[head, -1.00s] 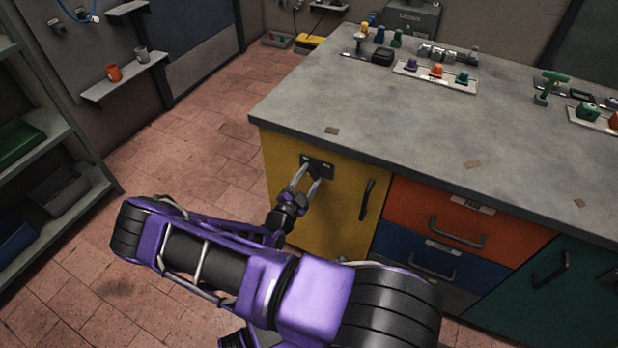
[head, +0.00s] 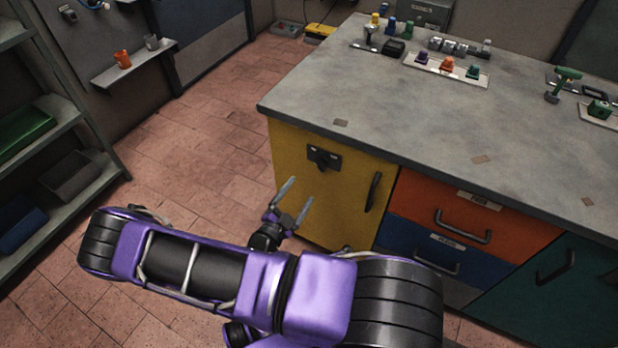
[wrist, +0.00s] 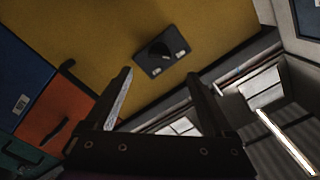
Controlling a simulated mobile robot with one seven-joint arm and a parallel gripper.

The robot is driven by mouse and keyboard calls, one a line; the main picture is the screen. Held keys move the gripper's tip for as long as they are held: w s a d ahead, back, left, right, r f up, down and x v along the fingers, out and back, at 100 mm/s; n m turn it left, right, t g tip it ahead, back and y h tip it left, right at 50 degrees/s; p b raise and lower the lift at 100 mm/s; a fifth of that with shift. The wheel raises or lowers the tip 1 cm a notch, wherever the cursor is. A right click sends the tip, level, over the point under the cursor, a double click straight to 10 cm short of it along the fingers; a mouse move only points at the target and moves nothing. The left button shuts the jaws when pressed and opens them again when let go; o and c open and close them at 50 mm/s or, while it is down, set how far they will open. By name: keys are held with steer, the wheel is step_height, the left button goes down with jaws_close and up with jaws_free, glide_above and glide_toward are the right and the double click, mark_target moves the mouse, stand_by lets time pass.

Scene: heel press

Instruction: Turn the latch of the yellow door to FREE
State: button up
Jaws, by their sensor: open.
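The yellow door (head: 315,205) is the leftmost front of the workbench and is closed. Its latch is a dark knob (head: 321,157) on a black plate (head: 334,160) with small light labels, near the door's top edge. The labels are too small to read. In the wrist view the knob (wrist: 158,50) sits on its plate (wrist: 178,57), beyond and between my fingertips. My gripper (head: 300,196) is open and empty, below and left of the latch in the head view, apart from it. It also shows in the wrist view (wrist: 160,76).
The door's dark handle (head: 373,191) is right of the latch. An orange drawer (head: 420,198) and a blue drawer (head: 405,237) are further right. The bench top (head: 400,125) overhangs above the latch. The tiled floor left of the bench is clear.

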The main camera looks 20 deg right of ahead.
steer(key=v, duration=0.6)
steer(key=shift+s+a, duration=0.25)
stand_by(0.5)
